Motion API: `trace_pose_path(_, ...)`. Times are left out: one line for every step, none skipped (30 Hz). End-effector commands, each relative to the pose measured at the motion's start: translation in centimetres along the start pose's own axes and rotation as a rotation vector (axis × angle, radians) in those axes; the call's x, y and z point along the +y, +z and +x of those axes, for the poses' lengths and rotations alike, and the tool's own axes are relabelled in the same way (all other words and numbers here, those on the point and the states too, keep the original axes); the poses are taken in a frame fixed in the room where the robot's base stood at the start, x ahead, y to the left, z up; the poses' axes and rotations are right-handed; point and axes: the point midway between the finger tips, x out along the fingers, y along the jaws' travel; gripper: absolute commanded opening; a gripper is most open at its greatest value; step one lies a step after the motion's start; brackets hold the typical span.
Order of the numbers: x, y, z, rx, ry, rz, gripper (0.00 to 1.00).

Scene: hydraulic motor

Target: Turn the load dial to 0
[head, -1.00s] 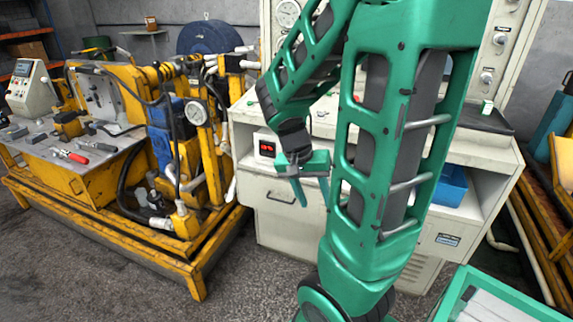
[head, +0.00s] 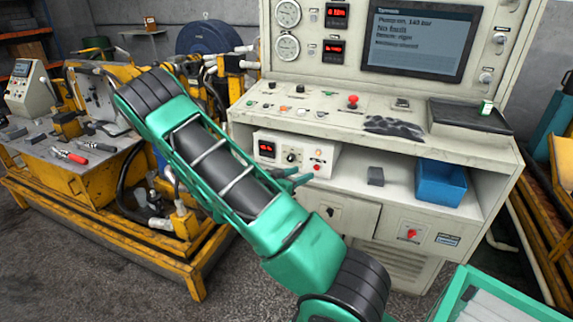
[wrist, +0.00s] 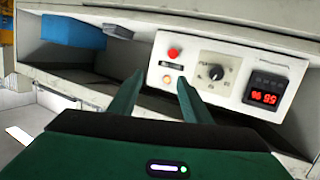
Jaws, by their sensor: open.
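A small white control box (head: 297,150) stands on the console's shelf. Its front has a black round dial (head: 291,157) with a ring of marks, which looks like the load dial; its label is unreadable. The dial also shows in the wrist view (wrist: 213,73), between a red digital display (wrist: 264,96) and a red button (wrist: 174,53). The wrist view shows the box turned over, and the exact pointer setting is unclear. My gripper (head: 300,179) is open and empty in front of the box. In the wrist view its fingers (wrist: 157,88) point toward the box's button side, apart from the dial.
A blue bin (head: 441,184) and a grey block (head: 376,176) stand on the same shelf. The console's sloped panel (head: 330,108) with several buttons overhangs it. A yellow hydraulic rig (head: 190,245) stands left. Part of the drawer front is behind my arm.

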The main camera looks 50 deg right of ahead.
Motion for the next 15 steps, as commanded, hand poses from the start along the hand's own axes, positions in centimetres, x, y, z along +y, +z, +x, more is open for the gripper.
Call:
trace_pose_path(-1.3,0.6,-0.1,0.047,-0.044,-0.003,0.44)
trace_pose_path(-2.0,0.8,-0.1,0.072,-0.071,0.003,0.44)
trace_pose_path(-3.0,1.1,-0.3,0.102,-0.108,0.01,0.44)
trace_pose_path(-3.7,1.3,-0.4,0.123,-0.136,0.013,0.44)
trace_pose_path(-4.4,1.6,-0.5,0.141,-0.161,0.017,0.44)
trace_pose_path(-5.2,1.9,-0.7,0.163,-0.196,0.022,0.44)
trace_pose_path(-5.8,2.1,-0.9,0.176,-0.22,0.025,0.44)
trace_pose_path(-6.3,2.3,-1.1,0.188,-0.242,0.028,0.44)
trace_pose_path(-6.8,2.6,-1.2,0.2,-0.268,0.03,0.44)
trace_pose_path(-7.2,2.8,-1.4,0.209,-0.285,0.031,0.44)
trace_pose_path(-7.5,3.0,-1.5,0.216,-0.3,0.033,0.44)
trace_pose_path(-7.9,3.2,-1.7,0.221,-0.318,0.034,0.44)
trace_pose_path(-8.2,3.4,-1.8,0.225,-0.328,0.035,0.44)
trace_pose_path(-8.3,3.4,-1.8,0.228,-0.336,0.036,0.44)
trace_pose_path(-8.5,3.5,-1.8,0.231,-0.343,0.038,0.44)
